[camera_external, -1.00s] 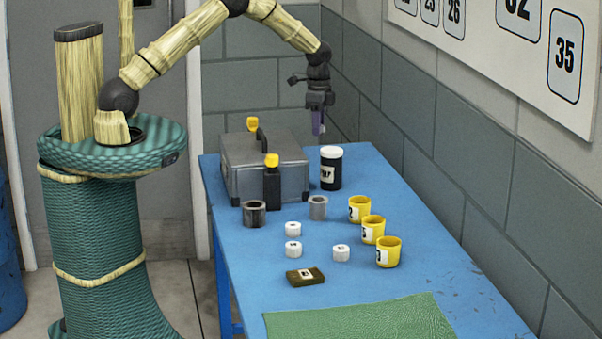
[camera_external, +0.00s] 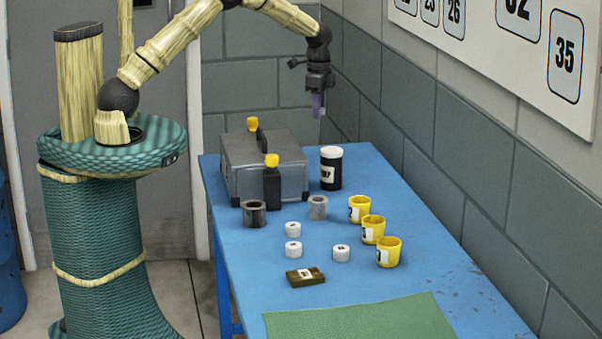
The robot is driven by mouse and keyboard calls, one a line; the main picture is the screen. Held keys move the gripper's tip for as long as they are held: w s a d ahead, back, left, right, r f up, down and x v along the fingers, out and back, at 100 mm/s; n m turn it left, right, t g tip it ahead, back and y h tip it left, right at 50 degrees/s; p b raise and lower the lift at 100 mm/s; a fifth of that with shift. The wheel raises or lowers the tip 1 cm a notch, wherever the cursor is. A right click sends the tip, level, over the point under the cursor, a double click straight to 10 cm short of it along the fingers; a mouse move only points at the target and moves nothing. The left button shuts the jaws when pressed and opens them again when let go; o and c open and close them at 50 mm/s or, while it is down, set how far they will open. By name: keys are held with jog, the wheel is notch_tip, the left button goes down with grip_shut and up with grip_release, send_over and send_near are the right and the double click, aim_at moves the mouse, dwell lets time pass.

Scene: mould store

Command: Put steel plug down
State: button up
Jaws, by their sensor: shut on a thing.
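My gripper (camera_external: 318,104) is above the far right part of the blue table, near the wall, pointing down. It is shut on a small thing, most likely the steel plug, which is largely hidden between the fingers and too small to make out. The gripper hangs clear of the table, above and slightly left of the black jar. On the table below stand a dark grey hollow cylinder (camera_external: 254,213) and a lighter grey hollow cylinder (camera_external: 317,207), apart from each other.
A grey toolbox (camera_external: 262,178), a black bottle with yellow cap (camera_external: 272,188) and a white-lidded black jar (camera_external: 331,170) stand at the back. Several yellow cups (camera_external: 389,253), white pieces (camera_external: 341,253), a brown block (camera_external: 305,277) and a green mat (camera_external: 360,318) lie nearer. The table's right side is clear.

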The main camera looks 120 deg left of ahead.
jog(key=w+d, duration=0.2)
jog(key=w, duration=0.1)
jog(key=w+d+b, duration=0.1)
jog(key=w+d, duration=0.1)
jog(key=w, duration=0.1)
jog(key=w+d, duration=0.3)
jog(key=shift+f+b, duration=0.1)
jog(key=shift+b, duration=0.25)
jog(key=w+d+b, duration=0.2)
jog(key=w+d, duration=0.6)
jog(key=d, duration=0.2)
send_over(340, 202)
notch_tip(340, 202, down, 5)
jog(key=shift+r, duration=0.1)
jog(key=shift+a, duration=0.1)
jog(key=shift+f+p, duration=0.55)
jog(key=shift+f, duration=2.6)
jog(key=shift+f, duration=1.9)
